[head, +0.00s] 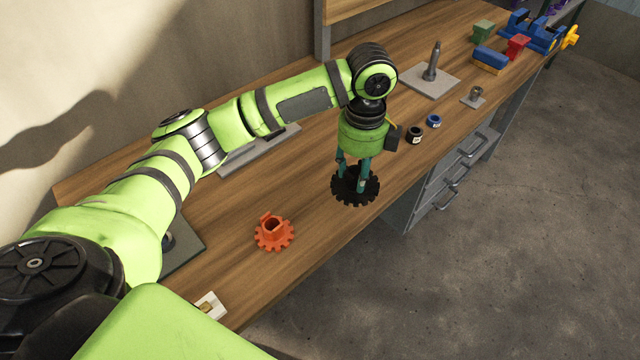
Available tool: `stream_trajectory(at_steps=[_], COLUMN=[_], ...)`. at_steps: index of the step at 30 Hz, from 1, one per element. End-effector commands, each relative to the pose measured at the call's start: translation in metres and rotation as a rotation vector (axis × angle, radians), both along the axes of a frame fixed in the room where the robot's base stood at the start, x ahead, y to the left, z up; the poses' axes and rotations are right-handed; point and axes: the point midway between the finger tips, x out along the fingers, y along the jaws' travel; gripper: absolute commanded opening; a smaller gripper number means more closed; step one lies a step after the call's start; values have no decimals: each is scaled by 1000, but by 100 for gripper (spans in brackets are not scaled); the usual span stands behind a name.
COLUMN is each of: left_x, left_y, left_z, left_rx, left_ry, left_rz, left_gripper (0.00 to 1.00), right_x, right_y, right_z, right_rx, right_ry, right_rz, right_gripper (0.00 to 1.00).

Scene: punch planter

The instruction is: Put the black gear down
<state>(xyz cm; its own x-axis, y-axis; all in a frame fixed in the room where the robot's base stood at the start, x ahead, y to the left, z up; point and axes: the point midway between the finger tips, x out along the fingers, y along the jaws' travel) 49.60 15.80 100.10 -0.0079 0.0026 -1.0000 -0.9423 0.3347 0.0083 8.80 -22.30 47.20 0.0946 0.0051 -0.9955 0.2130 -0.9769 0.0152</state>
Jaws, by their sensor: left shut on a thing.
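The black gear (345,193) is a flat toothed disc at the front edge of the wooden workbench (310,222). My left gripper (353,184) points straight down over it, with its teal fingers at the gear's middle, and is shut on it. I cannot tell whether the gear touches the bench top or hovers just above it. The fingertips partly hide the gear's centre. My right gripper is not in view.
An orange gear (273,232) lies nearer on the bench. A grey plate with an upright peg (431,72), small black (415,135) and blue (433,121) rings, a small plate with a short post (474,97), coloured blocks (490,58) and a blue vise (535,32) stand farther right.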

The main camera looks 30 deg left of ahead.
Motion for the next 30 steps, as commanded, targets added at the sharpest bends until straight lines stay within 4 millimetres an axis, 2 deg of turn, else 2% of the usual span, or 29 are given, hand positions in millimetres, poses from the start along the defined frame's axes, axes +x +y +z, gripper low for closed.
stream_trajectory(at_steps=[1, 6, 12, 17, 24, 30], left_x=[-1, 0, 1, 1, 0, 1], left_y=[14, 50, 76, 81, 80, 80], left_z=[-4, -25, -42, -50, -81, -87], left_rx=[4, 2, -1, -1, 0, 0], left_ry=[2, 2, -2, -1, -1, -4], left_rz=[6, 5, 3, 1, 1, 0], left_gripper=[3, 3, 3, 3, 3, 3], right_x=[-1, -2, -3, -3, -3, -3], right_y=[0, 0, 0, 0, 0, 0], right_z=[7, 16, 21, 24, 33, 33], right_rx=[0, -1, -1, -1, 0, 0], right_ry=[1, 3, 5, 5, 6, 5], right_rz=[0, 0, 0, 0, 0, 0], right_gripper=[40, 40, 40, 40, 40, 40])
